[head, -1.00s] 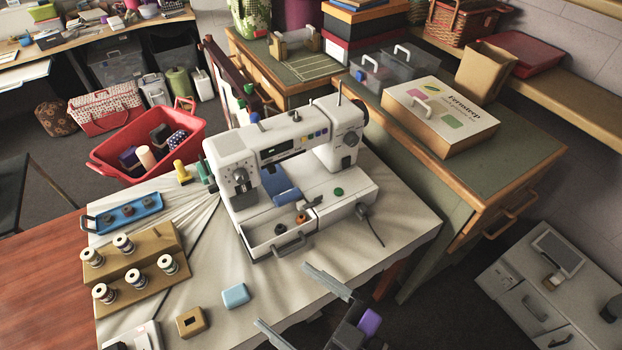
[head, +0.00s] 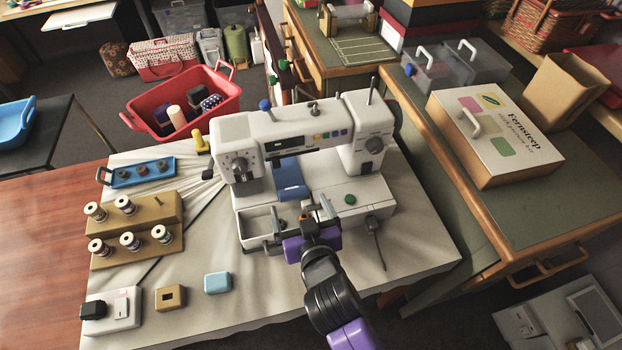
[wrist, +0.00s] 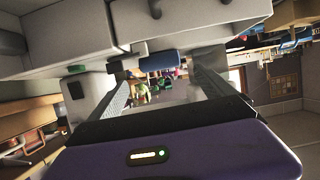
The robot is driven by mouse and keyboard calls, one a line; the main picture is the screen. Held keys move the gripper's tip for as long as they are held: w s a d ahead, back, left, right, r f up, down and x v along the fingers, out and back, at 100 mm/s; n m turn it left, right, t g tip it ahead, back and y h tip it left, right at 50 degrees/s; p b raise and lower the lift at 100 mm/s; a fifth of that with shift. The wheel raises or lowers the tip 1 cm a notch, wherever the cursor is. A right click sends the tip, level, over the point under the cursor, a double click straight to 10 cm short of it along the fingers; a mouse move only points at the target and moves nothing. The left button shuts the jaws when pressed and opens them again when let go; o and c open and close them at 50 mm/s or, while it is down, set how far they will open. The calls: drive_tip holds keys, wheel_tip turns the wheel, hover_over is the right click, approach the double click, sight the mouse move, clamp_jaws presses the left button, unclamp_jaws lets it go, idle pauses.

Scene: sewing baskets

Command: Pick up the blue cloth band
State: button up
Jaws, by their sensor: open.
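The blue cloth band (head: 289,178) lies on the white sewing machine (head: 345,193), hanging over the bed below the head. In the wrist view a blue strip (wrist: 160,61), which looks like the band, shows ahead between my fingers. My gripper (head: 300,218) is open, in front of the machine, with its fingers over the front drawer area and nearer the camera than the band. In the wrist view its two fingers (wrist: 160,87) are spread with nothing clearly held between them. The gripper hides part of the machine's front.
Left of the machine are a blue tray (head: 142,173) and a brown stand (head: 160,215) with several spools. A light blue box (head: 217,282) and a tan block (head: 171,297) lie on the cloth-covered table's front. A red basket (head: 210,115) stands behind.

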sight(292, 190)
drive_tip(key=shift+x, duration=1.1)
drive_tip(key=p+x, duration=0.1)
drive_tip(key=x, duration=0.3)
drive_tip(key=shift+w+a, duration=0.15)
drive_tip(key=shift+w, duration=0.25)
drive_tip(key=shift+w+a+f, duration=0.15)
drive_tip(key=shift+w+f, duration=0.1)
drive_tip(key=shift+w, duration=0.05)
drive_tip(key=c, duration=1.4)
drive_tip(key=shift+r, duration=0.1)
